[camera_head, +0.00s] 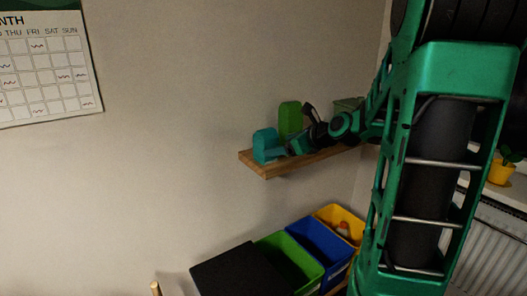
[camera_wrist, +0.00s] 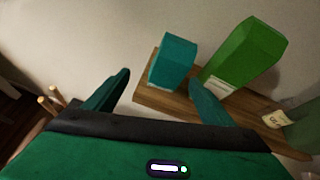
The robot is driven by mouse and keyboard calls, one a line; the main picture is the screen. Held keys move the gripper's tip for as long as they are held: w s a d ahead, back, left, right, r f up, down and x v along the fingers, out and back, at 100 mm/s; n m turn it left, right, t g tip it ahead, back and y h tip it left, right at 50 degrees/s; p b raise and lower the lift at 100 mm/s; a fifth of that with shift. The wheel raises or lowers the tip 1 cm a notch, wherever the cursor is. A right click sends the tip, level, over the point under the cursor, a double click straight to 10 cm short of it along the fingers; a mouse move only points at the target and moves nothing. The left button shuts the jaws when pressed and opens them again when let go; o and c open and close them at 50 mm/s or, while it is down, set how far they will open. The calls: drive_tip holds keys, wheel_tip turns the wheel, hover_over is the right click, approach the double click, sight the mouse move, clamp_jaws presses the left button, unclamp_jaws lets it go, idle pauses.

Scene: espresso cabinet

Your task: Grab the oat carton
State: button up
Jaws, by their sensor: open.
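A teal carton (camera_head: 264,143) stands on a wooden shelf at the shelf's left end. A taller green carton (camera_head: 290,117) stands beside it, to the right. Both also show in the wrist view, the teal carton (camera_wrist: 174,62) and the green carton (camera_wrist: 246,55). Their labels are too small to read, so I cannot tell which is the oat carton. My gripper (camera_wrist: 162,92) is open and empty. In the wrist view the teal carton appears ahead, between the fingers, and the green one lies beyond the right finger. The gripper's tip partly covers the teal carton in the head view.
The wooden shelf (camera_head: 262,168) is narrow, with a wall close behind. A third greenish container with a pale label (camera_wrist: 276,119) stands farther right on it. Below are green (camera_head: 290,262), blue (camera_head: 321,246) and yellow bins (camera_head: 341,222). The air left of the shelf is clear.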

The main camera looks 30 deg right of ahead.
sight(271, 139)
drive_tip(key=w, duration=0.2)
drive_tip(key=w+m, duration=0.1)
drive_tip(key=w, duration=0.1)
drive_tip(key=w+m+t, duration=0.1)
drive_tip(key=w, duration=0.1)
drive_tip(key=shift+w+d+f, duration=0.1)
drive_tip(key=shift+d+f, duration=0.1)
drive_tip(key=shift+d, duration=0.15)
drive_tip(key=shift+d+x, duration=0.1)
drive_tip(key=shift+x, duration=1.3)
drive_tip(key=shift+d+x, duration=0.15)
drive_tip(key=shift+x, duration=1.2)
drive_tip(key=shift+r, duration=0.1)
drive_tip(key=c, duration=1.2)
